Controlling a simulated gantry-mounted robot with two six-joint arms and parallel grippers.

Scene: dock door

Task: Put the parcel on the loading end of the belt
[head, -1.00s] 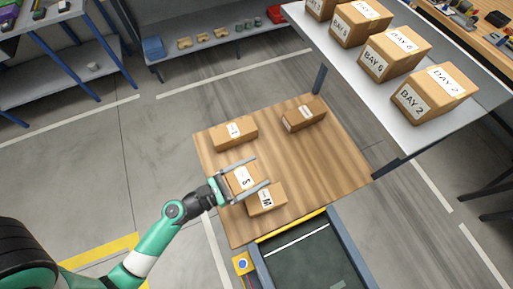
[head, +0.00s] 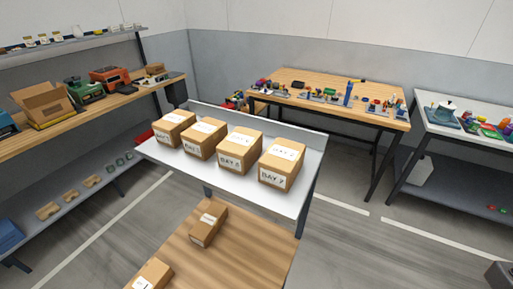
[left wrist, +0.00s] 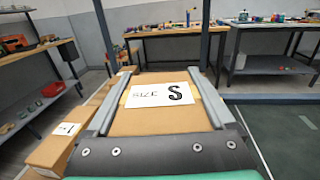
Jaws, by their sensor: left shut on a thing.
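In the left wrist view my left gripper (left wrist: 158,76) is shut on a brown parcel (left wrist: 150,122). Its two fingers lie along the parcel's left and right sides. The parcel's white label reads SIZE S. In the head view neither gripper nor the held parcel shows. A dark green surface (left wrist: 285,125) at the right of the left wrist view looks like the belt. The belt is out of the head view.
Two other parcels, one (head: 208,227) farther back and one (head: 150,276) at the bottom edge, rest on the wooden table (head: 245,255). Several boxes with BAY labels (head: 238,150) stand on the grey raised shelf (head: 285,200) behind. Another parcel (left wrist: 55,148) is left of my gripper.

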